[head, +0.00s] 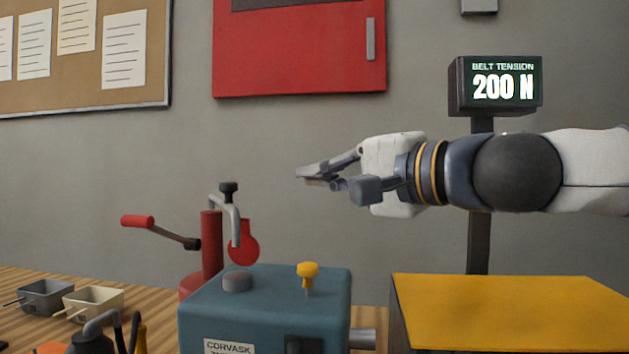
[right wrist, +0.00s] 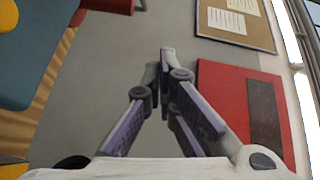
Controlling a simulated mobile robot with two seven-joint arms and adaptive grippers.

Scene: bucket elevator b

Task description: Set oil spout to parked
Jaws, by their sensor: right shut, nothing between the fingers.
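A grey bent spout (head: 228,205) with a black knob on top stands at the red hand pump (head: 211,240), behind the teal machine housing (head: 262,300). Its outlet end hangs in front of a round red part (head: 243,250). A lever with a red grip (head: 137,221) reaches left from the pump. My right gripper (head: 320,178) is shut and empty, up in the air to the right of the spout and above it, apart from it. Its closed fingertips (right wrist: 166,55) show in the right wrist view. My left gripper is in neither view.
A yellow knob (head: 308,272) and a grey button (head: 237,281) top the housing. A yellow-topped block (head: 510,305) and a display post (head: 480,245) reading 200 N stand right. Small trays (head: 94,300) and a dark can with a grey spout (head: 92,340) sit left.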

